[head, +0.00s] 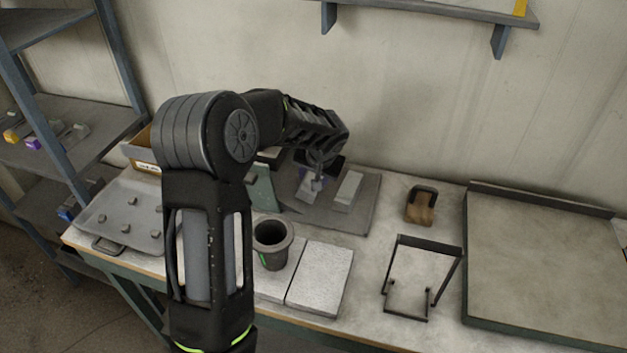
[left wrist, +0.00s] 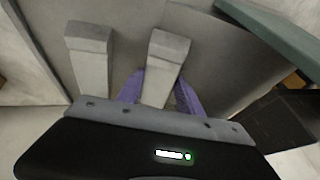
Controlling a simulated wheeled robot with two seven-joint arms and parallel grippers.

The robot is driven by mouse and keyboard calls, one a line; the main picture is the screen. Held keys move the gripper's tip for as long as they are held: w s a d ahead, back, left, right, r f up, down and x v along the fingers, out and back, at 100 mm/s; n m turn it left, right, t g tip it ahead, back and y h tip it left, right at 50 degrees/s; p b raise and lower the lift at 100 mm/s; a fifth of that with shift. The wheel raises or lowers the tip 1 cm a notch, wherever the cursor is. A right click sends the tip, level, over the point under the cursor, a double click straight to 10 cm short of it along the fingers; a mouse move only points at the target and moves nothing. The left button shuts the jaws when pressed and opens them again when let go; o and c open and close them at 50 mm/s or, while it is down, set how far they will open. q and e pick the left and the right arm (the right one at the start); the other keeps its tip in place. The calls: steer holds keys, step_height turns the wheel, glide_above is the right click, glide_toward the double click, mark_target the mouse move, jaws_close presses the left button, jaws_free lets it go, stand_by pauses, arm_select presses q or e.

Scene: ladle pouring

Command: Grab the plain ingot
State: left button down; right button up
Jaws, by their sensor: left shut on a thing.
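Two plain grey ingots lie side by side on a dark grey plate (head: 366,208) at the back of the bench. My left gripper (head: 313,182) reaches down over the left one in the head view. In the left wrist view the gripper's purple fingers (left wrist: 160,92) flank a grey ingot (left wrist: 168,50), shut on its sides. The second ingot (head: 349,188) stands free to the right in the head view, and to the left in the left wrist view (left wrist: 90,50). The held ingot's near end is hidden by the gripper body. My right gripper is not in view.
A dark crucible (head: 272,244) stands in front of the plate, beside pale slabs (head: 320,276). A tray (head: 122,213) with small lumps lies left. A wire stand (head: 420,275), a brown block (head: 421,206) and a large rimmed board (head: 545,265) are right. A shelf (head: 75,130) stands far left.

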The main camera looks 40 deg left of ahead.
arm_select(q)
step_height(320, 180, up, 9)
steer(key=b, duration=0.1)
stand_by(0.7)
